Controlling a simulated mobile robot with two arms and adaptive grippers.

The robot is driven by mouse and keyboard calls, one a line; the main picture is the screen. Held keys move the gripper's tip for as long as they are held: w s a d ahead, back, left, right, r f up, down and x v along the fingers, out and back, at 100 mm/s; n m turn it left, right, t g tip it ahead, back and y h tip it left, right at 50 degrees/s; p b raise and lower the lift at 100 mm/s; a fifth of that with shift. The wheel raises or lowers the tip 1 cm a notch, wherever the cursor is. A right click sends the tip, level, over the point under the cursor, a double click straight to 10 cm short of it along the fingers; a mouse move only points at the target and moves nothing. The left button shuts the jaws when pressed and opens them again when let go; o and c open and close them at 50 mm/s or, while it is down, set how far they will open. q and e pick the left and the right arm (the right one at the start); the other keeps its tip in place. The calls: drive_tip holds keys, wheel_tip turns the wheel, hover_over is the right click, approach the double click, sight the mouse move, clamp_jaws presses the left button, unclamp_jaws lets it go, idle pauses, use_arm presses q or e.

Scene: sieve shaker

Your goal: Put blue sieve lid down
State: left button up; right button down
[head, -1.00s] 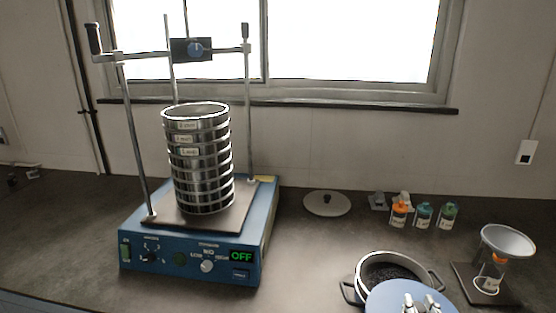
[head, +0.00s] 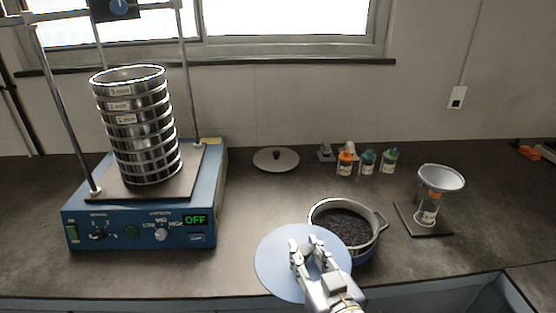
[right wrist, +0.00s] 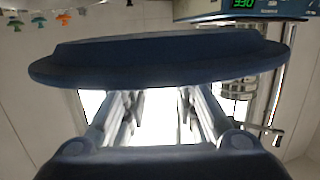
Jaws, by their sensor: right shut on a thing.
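The blue sieve lid (head: 275,267) is a flat, pale blue disc with a small knob. My right gripper (head: 306,250) is shut on its knob and holds it in front of the pot, near the counter's front edge. The lid overlaps the pot's lower left in the head view; its height above the counter is hard to tell. In the right wrist view the lid (right wrist: 160,62) spans the picture beyond my gripper's fingers (right wrist: 158,105). The sieve stack (head: 140,130) stands open on the blue shaker (head: 190,232). My left gripper is not in view.
The pot (head: 372,238) holds dark grains. A grey lid (head: 264,161) lies on the counter (head: 240,205) behind it. Several small bottles (head: 368,163) stand at the back. A funnel on a container (head: 440,180) stands right. Bare counter lies between shaker and pot.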

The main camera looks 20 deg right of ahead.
drive_tip(key=d+f+m+h, duration=0.2)
drive_tip(key=d+f+h, duration=0.1)
drive_tip(key=d, duration=1.3)
drive_tip(key=shift+s+m+h, duration=0.3)
drive_tip(key=shift+s+m, duration=0.1)
drive_tip(key=shift+s, duration=0.05)
drive_tip(key=shift+f, duration=0.1)
drive_tip(key=p+x, duration=0.1)
drive_tip(key=x, duration=0.9)
drive_tip(key=f+p+x, duration=0.1)
drive_tip(key=x, duration=0.5)
drive_tip(key=shift+w+a+p, duration=0.15)
drive_tip(key=shift+a+p, duration=0.2)
drive_tip(key=shift+f+p, duration=0.55)
drive_tip(key=shift+f, duration=0.25)
